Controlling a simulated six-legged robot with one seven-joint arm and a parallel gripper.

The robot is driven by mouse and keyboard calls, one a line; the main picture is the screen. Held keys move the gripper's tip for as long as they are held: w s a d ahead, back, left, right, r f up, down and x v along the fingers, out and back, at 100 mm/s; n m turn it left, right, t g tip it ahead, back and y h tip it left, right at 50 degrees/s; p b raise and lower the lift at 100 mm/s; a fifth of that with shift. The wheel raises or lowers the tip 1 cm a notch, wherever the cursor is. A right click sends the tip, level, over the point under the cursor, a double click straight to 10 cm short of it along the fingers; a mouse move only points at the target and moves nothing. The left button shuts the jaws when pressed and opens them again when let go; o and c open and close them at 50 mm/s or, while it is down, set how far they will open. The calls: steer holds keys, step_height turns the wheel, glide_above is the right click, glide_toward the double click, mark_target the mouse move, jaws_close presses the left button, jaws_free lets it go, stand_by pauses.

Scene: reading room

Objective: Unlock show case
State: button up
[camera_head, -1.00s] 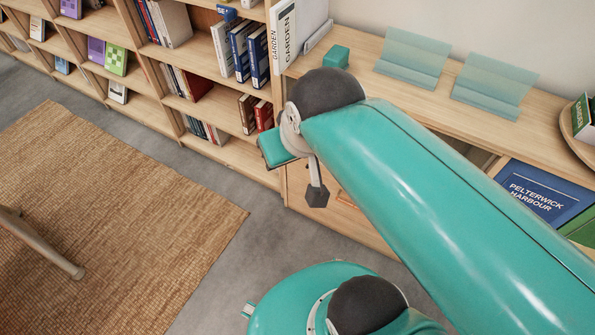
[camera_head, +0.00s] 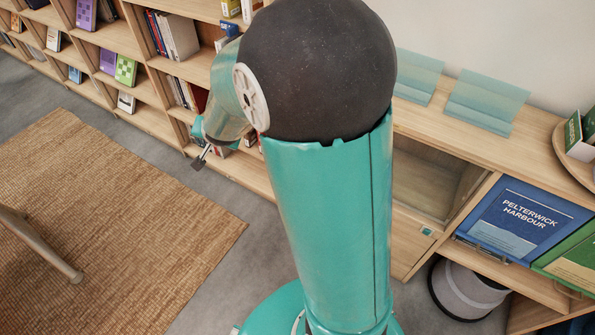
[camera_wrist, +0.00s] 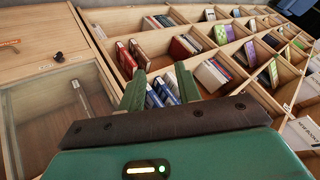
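The show case appears to be the wooden cabinet compartment with a clear front (camera_wrist: 62,118) at the left of the wrist view; a book stands behind the pane. It also shows in the head view (camera_head: 430,185), partly behind my arm. A small black knob-like piece (camera_wrist: 58,57) sits on the wood by the pane, near a small pale label (camera_wrist: 45,67). I cannot tell whether it is a lock or a key. My gripper (camera_wrist: 160,82) has its two green fingers apart, with nothing visible between them. It points at the bookshelves, right of the pane and apart from the black piece.
Low bookshelves (camera_head: 140,85) run along the wall. Clear teal stands (camera_head: 485,103) and a round tray (camera_head: 567,160) are on the cabinet top. A blue book (camera_head: 522,225) faces out on the right, above a grey bin (camera_head: 465,292).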

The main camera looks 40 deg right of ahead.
steer(key=w+d+f+m+h, duration=0.25)
steer(key=d+f, duration=0.35)
steer(key=f, duration=0.5)
steer(key=w+d+f+m+h, duration=0.15)
steer(key=d+f+m, duration=0.3)
steer(key=f, duration=0.55)
steer(key=s+d+f+m+h, duration=0.2)
steer(key=s+d+f+h, duration=0.15)
steer(key=s+f, duration=0.45)
steer(key=s+d+f+m+h, duration=0.1)
steer(key=s+d+f+h, duration=0.2)
steer(key=s+d+f, duration=0.5)
steer(key=w+d+f, duration=0.6)
steer(key=w+d, duration=0.2)
steer(key=w, duration=0.1)
steer(key=shift+w, duration=0.4)
steer(key=shift+d, duration=0.1)
jaws_close()
